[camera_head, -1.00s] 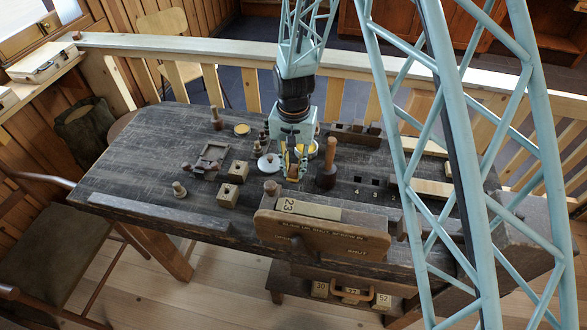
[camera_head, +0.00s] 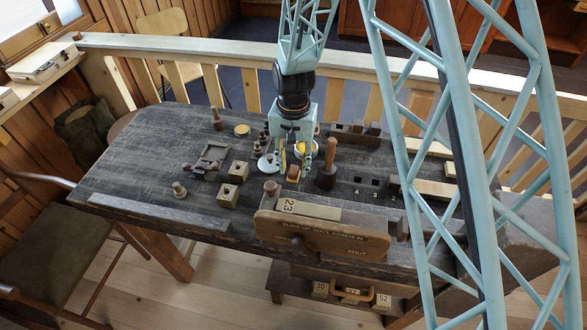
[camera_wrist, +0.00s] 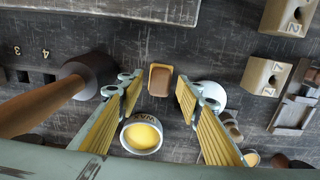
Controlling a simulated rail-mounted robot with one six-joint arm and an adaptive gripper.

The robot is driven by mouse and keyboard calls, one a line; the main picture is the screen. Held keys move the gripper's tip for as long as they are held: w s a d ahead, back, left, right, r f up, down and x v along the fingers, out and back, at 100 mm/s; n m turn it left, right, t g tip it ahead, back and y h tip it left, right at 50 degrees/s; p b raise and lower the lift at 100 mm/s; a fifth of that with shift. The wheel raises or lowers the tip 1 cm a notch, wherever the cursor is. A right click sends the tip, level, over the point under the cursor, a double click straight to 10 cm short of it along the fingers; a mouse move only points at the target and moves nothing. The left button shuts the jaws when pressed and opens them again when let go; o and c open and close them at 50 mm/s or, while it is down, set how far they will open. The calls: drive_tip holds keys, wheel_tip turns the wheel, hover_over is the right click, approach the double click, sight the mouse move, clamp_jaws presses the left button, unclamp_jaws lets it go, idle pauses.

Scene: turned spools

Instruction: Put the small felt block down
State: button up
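The small felt block (camera_head: 293,172) is brown on top with a tan edge. It lies on the dark bench top, below my gripper (camera_head: 292,168). In the wrist view the block (camera_wrist: 160,79) sits between the two yellow-padded fingertips of my gripper (camera_wrist: 157,88). A gap shows on each side, so neither finger seems to touch it. My gripper is open and empty.
A dark turned post with a wooden handle (camera_head: 327,168) stands close to the right of my gripper. A wax tin (camera_wrist: 142,135) and a pale disc (camera_wrist: 211,94) are near. Numbered wooden blocks (camera_head: 238,171) stand to the left.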

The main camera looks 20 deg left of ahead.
sight(294, 169)
wheel_tip(294, 169, up, 11)
drive_tip(key=shift+p, duration=0.45)
drive_tip(key=shift+f, duration=0.1)
idle(0.9)
